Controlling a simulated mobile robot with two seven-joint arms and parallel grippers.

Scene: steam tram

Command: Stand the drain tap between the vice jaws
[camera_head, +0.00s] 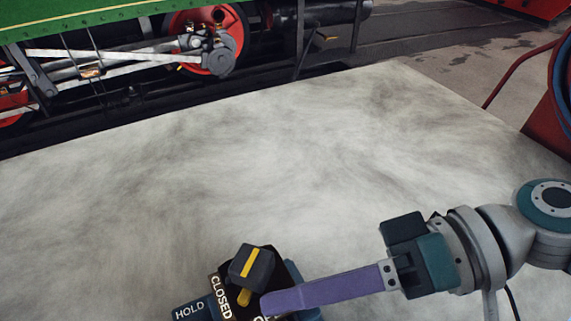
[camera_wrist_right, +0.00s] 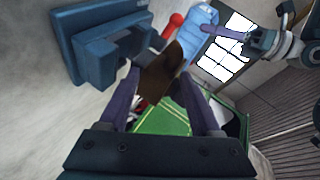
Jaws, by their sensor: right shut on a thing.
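The drain tap (camera_head: 248,266) shows at the bottom of the head view as a dark block with a yellow stripe, by a dark face lettered CLOSED. My right gripper (camera_head: 272,302) reaches in from the right, shut on it; one purple finger hides part of the lettering. In the wrist view a brown part of the tap (camera_wrist_right: 165,70) sits between both fingertips. I cannot tell whether the tap touches the jaws.
Another arm with a purple finger, apparently my left gripper (camera_wrist_right: 228,33), is near a light blue part; its opening is unclear. A red knob (camera_wrist_right: 174,22) stands by the vice. The pale mottled surface (camera_head: 260,160) is clear. A green-and-red steam tram (camera_head: 110,60) lies behind.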

